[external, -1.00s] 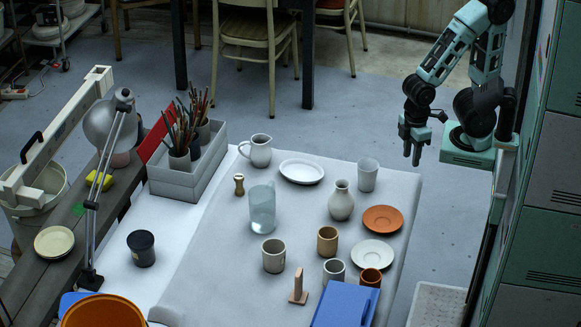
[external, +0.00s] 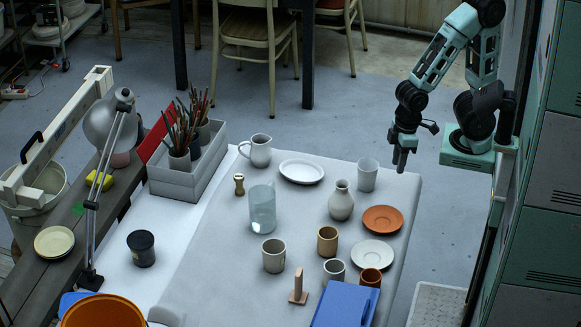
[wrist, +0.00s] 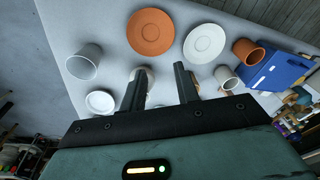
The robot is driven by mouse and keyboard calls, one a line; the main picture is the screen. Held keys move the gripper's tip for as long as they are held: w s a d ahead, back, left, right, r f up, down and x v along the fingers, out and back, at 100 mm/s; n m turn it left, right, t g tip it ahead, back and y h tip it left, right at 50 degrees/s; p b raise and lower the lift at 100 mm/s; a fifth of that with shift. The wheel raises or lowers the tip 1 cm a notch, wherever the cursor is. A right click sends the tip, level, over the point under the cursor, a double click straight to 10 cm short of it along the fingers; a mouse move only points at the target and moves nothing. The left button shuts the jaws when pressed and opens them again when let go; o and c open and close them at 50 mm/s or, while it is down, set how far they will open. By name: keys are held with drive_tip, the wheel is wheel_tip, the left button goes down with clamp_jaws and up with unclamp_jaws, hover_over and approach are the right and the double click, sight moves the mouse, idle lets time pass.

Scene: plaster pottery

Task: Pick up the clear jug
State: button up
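The clear jug (external: 262,208) stands upright in the middle of the grey table (external: 215,265) in the external view. It looks pale blue and see-through. I cannot make it out in the wrist view. My gripper (external: 400,163) hangs at the table's right edge, well to the right of the jug and above the tabletop. In the wrist view my gripper (wrist: 160,84) has its two fingers apart with a gap between them, and nothing is held. A grey-white vase (wrist: 147,75) shows beyond the fingers, partly hidden.
Several cups and a blue box (external: 345,304) stand nearer the front. A white pitcher (external: 257,150) is behind the jug.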

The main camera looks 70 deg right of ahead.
drive_tip(key=w+a+f+m+t+y+b, duration=0.3)
drive_tip(key=w+a+f+m+b, duration=0.15)
drive_tip(key=w+f+m, duration=0.5)
drive_tip(key=m+t+y+b, duration=0.4)
drive_tip(key=m+t+b, duration=0.55)
drive_tip(key=m, duration=1.65)
hover_over(273, 186)
drive_tip(key=f+p+v, duration=0.1)
drive_tip(key=p+v, duration=0.1)
drive_tip(key=v, duration=0.1)
drive_tip(key=t, duration=0.3)
drive_tip(key=shift+g, duration=0.25)
drive_tip(key=f, duration=0.2)
drive_tip(key=f+b, duration=0.1)
drive_tip(key=f, duration=0.2)
drive_tip(key=shift+d+f, duration=0.2)
drive_tip(key=shift+f, duration=0.15)
drive_tip(key=shift+x, duration=1)
drive_tip(key=shift+w+a+f, duration=0.1)
drive_tip(key=shift+w+a, duration=0.05)
drive_tip(key=shift+w, duration=0.3)
clamp_jaws()
